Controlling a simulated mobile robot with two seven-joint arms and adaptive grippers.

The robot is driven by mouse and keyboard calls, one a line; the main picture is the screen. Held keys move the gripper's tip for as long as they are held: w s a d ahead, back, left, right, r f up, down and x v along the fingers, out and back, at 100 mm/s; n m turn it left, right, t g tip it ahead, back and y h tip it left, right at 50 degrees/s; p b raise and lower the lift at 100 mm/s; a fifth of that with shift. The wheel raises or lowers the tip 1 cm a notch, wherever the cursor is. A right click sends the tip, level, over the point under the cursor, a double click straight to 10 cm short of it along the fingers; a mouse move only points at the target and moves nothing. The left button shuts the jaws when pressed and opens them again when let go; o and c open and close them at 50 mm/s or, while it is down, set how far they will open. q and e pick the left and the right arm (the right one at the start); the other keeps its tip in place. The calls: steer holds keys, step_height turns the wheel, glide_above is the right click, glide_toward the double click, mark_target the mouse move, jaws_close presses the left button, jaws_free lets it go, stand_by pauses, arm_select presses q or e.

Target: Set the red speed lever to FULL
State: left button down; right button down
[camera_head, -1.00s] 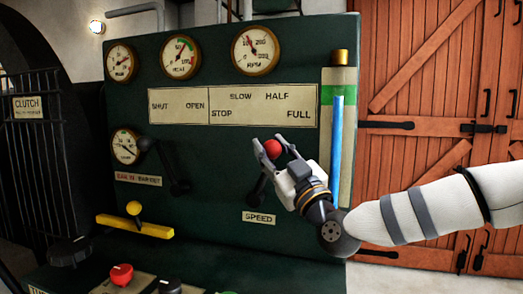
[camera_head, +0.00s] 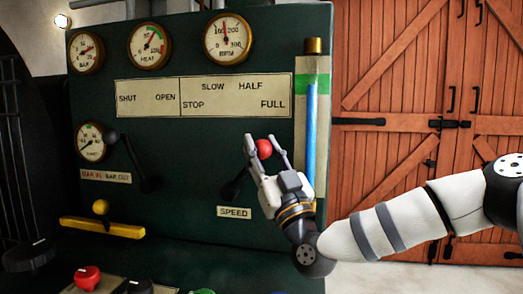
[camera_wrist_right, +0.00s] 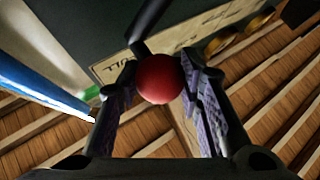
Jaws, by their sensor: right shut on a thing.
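The red ball knob (camera_head: 264,148) of the speed lever sits between the fingers of my right gripper (camera_head: 266,150), which is shut on it. In the right wrist view the red knob (camera_wrist_right: 159,79) is between both finger pads. The dark lever arm (camera_head: 234,184) leans up to the right from its pivot above the SPEED label (camera_head: 234,212); my gripper hides part of it. On the label plate (camera_head: 235,98), STOP, SLOW, HALF and FULL run left to right. The knob is below the plate, roughly under the gap between HALF and FULL. My left gripper is not in view.
A blue vertical tube (camera_head: 311,140) stands close right of my right gripper. The RPM gauge (camera_head: 227,38) has its needle nearly upright. Another dark lever (camera_head: 146,172) and a yellow bar (camera_head: 102,227) are at left. Wooden doors (camera_head: 400,90) stand at right.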

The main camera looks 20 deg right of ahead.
steer(key=shift+f, duration=0.1)
steer(key=c, duration=1.1)
jaws_free()
steer(key=shift+d, duration=0.1)
steer(key=shift+s, duration=0.1)
steer(key=v, duration=1.2)
